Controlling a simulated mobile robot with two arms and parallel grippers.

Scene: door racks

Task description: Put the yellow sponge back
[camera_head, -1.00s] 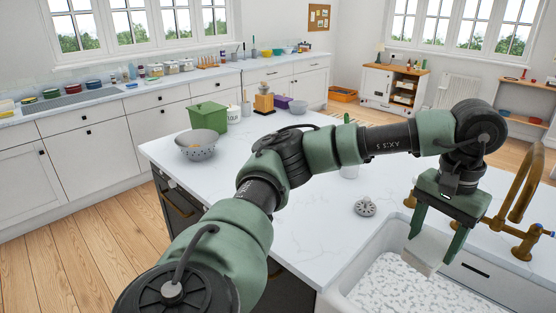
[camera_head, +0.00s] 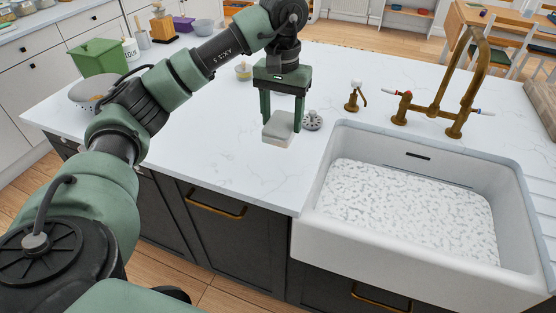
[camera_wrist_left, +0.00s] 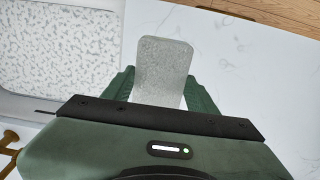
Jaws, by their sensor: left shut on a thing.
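My left gripper (camera_head: 282,113) points down over the white countertop, left of the sink, and is shut on a block-shaped sponge (camera_head: 279,128). The sponge has a pale grey top and a slightly beige lower edge; no clear yellow shows. In the left wrist view the sponge (camera_wrist_left: 162,72) sticks out between my green fingers (camera_wrist_left: 160,92), its grey speckled face towards the camera. I cannot tell whether its underside touches the counter. The white sink (camera_head: 335,190) is to the right, with a pale speckled bottom. My right gripper is not in view.
A grey strainer (camera_head: 312,121) lies just right of the sponge. A brass soap dispenser (camera_head: 355,96) and brass faucet (camera_head: 448,100) stand behind the sink. A green box (camera_head: 98,58) and a bowl (camera_head: 84,94) are at the left. The counter's front left is clear.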

